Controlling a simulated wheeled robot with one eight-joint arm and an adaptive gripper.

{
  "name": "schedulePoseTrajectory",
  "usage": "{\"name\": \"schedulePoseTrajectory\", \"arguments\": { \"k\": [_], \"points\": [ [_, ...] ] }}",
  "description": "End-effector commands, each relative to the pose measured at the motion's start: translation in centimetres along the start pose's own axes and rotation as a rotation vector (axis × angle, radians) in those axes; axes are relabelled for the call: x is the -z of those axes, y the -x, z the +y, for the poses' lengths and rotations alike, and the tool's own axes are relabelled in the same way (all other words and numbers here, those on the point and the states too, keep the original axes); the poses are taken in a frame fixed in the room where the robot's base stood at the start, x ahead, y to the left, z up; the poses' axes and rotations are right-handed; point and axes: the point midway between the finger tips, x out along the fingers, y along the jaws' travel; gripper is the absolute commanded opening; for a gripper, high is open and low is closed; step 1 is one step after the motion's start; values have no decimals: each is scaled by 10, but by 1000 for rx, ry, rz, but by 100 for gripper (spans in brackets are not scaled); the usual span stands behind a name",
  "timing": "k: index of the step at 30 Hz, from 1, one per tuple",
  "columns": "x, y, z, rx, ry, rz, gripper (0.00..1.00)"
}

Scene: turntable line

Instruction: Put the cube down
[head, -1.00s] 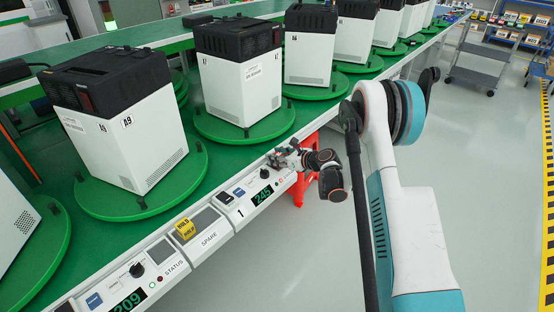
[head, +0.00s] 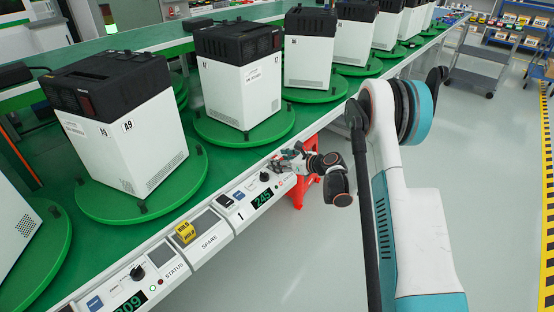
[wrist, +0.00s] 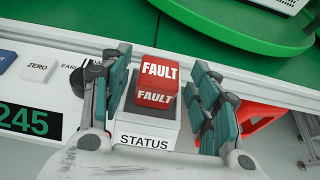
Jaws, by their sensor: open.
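A red cube marked FAULT (wrist: 156,84) is in the wrist view, sitting on the grey pad labelled STATUS (wrist: 146,130) on the line's front panel. My gripper (wrist: 161,70) is open, with one finger on each side of the cube. A gap shows between the cube and each finger. In the head view my gripper (head: 283,163) is at the panel's edge, right of the green 245 display (head: 263,199); the red cube cannot be made out there.
A yellow HOLD cube (head: 186,232) sits by the SPARE label on the same panel. White and black machines (head: 240,85) stand on green turntables (head: 245,135) behind the panel. A red stool (head: 303,188) is below the edge.

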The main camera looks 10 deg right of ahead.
Motion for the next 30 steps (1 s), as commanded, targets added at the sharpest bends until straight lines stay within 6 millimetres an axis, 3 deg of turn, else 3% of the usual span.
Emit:
{"name": "schedulePoseTrajectory", "arguments": {
  "k": [6, 13, 19, 30],
  "points": [
    [-3, 49, -1, 3, -2, -1, 56],
    [-2, 85, 0, 1, 0, 0, 56],
    [-1, 98, 0, 1, 0, -1, 56],
    [-1, 98, 0, 0, 1, -1, 56]
  ]
}}
